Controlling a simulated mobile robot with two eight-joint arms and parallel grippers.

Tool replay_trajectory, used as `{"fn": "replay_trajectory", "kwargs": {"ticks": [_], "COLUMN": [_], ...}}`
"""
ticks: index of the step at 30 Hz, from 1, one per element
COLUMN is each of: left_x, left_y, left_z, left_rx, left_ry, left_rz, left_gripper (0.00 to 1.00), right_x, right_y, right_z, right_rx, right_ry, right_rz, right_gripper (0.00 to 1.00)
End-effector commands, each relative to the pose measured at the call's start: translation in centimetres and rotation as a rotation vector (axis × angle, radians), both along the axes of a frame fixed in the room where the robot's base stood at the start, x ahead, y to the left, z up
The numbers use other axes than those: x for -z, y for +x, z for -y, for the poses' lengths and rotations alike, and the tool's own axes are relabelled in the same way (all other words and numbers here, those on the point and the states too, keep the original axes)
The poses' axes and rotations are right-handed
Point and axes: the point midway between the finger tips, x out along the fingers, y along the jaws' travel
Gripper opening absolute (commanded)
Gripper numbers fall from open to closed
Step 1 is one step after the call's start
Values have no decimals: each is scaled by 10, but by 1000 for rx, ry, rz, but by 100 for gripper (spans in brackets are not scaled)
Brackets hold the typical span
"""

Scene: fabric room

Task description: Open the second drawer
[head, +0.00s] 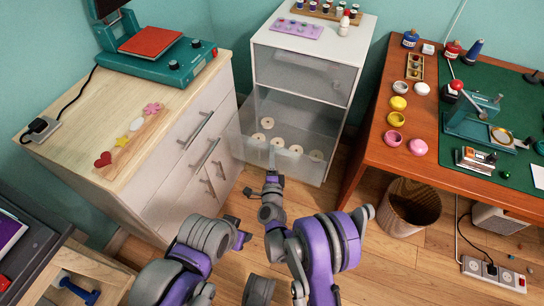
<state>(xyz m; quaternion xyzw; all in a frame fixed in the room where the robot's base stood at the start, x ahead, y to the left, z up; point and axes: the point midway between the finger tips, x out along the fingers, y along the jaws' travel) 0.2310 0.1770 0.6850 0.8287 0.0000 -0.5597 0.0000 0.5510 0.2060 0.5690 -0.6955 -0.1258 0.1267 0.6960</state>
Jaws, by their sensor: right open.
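A white cabinet (367,45) stands against the back wall. Its upper drawer (302,72) is grey, translucent and shut. Below it, the second drawer (296,133) is translucent, stands pulled out towards me and holds several pale round discs with holes. My right gripper (272,172) is open at the front of this drawer, near the middle of its front panel; whether it touches the panel or a handle is not clear. My left arm is folded low in the picture. Its gripper (241,239) is seen poorly, and its jaws cannot be made out.
A wooden-topped dresser (80,98) with white drawers stands close on the left. A desk (376,150) with a green mat, paint pots and tools is on the right. Wooden floor lies free in front of the cabinet.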

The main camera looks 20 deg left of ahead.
Motion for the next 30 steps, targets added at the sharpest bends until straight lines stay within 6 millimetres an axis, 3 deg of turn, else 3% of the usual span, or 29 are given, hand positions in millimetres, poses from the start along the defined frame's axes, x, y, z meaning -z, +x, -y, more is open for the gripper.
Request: {"fn": "replay_trajectory", "kwargs": {"ticks": [5, 14, 16, 21, 30], "left_x": [-3, -4, 16, 37, 45], "left_y": [0, 0, 2, 6, 8], "left_z": [0, 0, 0, 0, 0], "left_rx": [0, 0, 0, 0, 0], "left_ry": [0, 0, 0, 0, 0], "left_rz": [1, 1, -4, -8, -7], "left_gripper": [50, 50, 50, 50, 50], "right_x": [-1, 1, 8, 7, 0], "right_y": [-17, -80, -83, -93, -101], "right_z": [6, 30, 30, 34, 38], "right_rx": [-1, -2, -1, -2, 0], "right_ry": [-1, 1, 2, 1, 1], "right_rz": [1, 0, -4, -4, 0], "right_gripper": [55, 55, 55, 55, 55]}}
